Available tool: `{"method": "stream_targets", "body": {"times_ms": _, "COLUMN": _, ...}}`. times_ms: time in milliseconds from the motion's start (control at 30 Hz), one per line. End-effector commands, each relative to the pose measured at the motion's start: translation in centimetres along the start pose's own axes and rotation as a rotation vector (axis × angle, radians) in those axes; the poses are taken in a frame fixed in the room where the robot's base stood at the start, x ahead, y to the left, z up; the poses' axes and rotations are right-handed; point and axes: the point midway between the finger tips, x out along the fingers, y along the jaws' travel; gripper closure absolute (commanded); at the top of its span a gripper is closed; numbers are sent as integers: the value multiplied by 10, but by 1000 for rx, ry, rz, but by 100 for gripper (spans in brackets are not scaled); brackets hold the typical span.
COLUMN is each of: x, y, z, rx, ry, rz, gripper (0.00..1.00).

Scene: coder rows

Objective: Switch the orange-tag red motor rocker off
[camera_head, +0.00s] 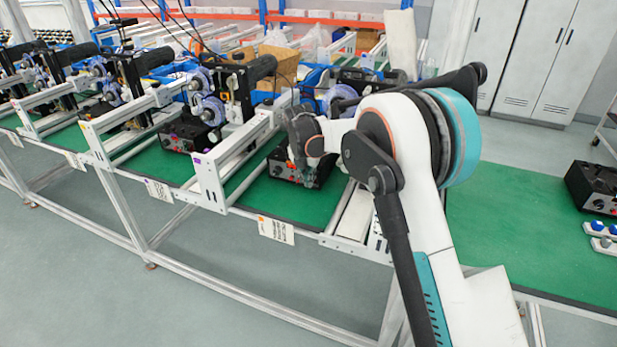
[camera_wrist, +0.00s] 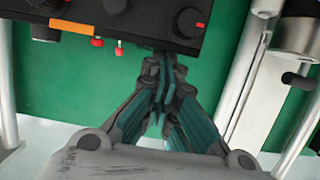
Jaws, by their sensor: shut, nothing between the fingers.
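A black control box (camera_wrist: 145,20) lies at the top of the wrist view, with an orange tag (camera_wrist: 74,25) on its front edge at left. Two small red switch parts, a left one (camera_wrist: 97,42) and a right one (camera_wrist: 119,51), stick out below that edge. I cannot tell which is the motor rocker or its position. My gripper (camera_wrist: 163,57) is shut and empty, its tips at the box's front edge, right of the red parts; contact is unclear. In the head view my gripper (camera_head: 296,160) partly hides the box (camera_head: 317,178).
Black knobs with red marks, one (camera_wrist: 188,22) near my fingertips, sit on the box. White frame rails (camera_head: 235,165) stand left of it. Green bench surface (camera_head: 270,200) is clear in front. Another black box (camera_head: 592,188) stands far right.

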Motion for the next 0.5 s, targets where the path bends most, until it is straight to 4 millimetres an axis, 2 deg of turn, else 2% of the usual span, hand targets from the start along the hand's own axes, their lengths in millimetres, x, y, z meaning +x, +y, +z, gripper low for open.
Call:
{"method": "stream_targets", "body": {"times_ms": 267, "x": -1, "y": 0, "z": 0, "rx": 0, "ry": -7, "rz": 0, "gripper": 100}}
{"method": "stream_targets", "body": {"times_ms": 500, "x": -10, "y": 0, "z": 3, "rx": 0, "ry": -7, "rz": 0, "gripper": 100}}
